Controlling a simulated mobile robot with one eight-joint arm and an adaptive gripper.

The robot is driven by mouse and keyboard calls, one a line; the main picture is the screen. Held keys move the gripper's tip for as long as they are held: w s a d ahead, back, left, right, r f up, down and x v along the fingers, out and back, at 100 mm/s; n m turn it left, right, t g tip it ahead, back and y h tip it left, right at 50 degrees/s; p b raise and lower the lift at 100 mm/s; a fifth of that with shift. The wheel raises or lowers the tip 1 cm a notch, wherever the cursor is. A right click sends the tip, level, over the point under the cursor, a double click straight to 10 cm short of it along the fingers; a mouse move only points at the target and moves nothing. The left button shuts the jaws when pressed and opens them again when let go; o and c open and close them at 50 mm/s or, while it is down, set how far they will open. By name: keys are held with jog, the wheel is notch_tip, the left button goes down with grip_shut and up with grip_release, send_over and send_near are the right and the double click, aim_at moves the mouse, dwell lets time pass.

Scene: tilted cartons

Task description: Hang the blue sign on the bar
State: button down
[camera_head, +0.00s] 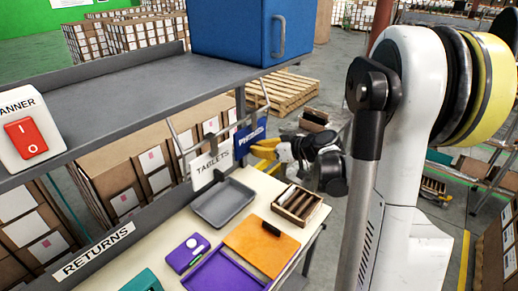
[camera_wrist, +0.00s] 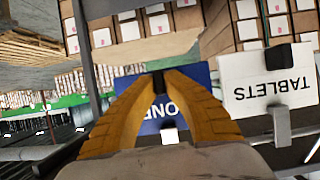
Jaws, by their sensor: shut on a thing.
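The blue sign (camera_head: 250,137), with white lettering reading PHONES, is upright beside the white TABLETS sign (camera_head: 211,164) at the far side of the table. My gripper (camera_head: 264,148) has yellow fingers shut on the blue sign. In the wrist view the fingers (camera_wrist: 160,82) cover part of the blue sign (camera_wrist: 203,76), whose lettering is upside down there. A thin grey metal bar (camera_head: 184,150) runs near the signs in the head view. I cannot tell whether the blue sign touches the bar or is hooked on it.
The table below holds a grey tray (camera_head: 223,204), a wooden divided box (camera_head: 297,205), an orange board (camera_head: 261,246) and purple items (camera_head: 188,254). A grey shelf (camera_head: 130,95) with a blue case (camera_head: 238,30) stands above. Stacked cartons (camera_head: 128,180) stand behind.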

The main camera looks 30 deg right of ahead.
jog(key=c, duration=1.5)
grip_release()
jog(key=v, duration=1.2)
jog(key=s+a+f+m+g+h+b, duration=0.15)
jog(key=s+a+f+g+b, duration=0.25)
jog(key=a+f+b, duration=1.05)
jog(key=s+a+f+m+h+b, duration=0.1)
jog(key=s+a+f+b, duration=0.3)
jog(key=f, duration=0.3)
jog(key=s+a+f+m+g+h+b, duration=0.1)
jog(key=s+a+f+h+b, duration=0.1)
jog(key=s+a+f+b, duration=0.2)
notch_tip(320, 180, down, 3)
jog(key=s+b, duration=0.2)
jog(key=b, duration=0.1)
jog(key=shift+s+a+f, duration=0.2)
jog(key=shift+s+f, duration=0.05)
jog(key=shift+s, duration=0.05)
jog(key=shift+m, duration=0.25)
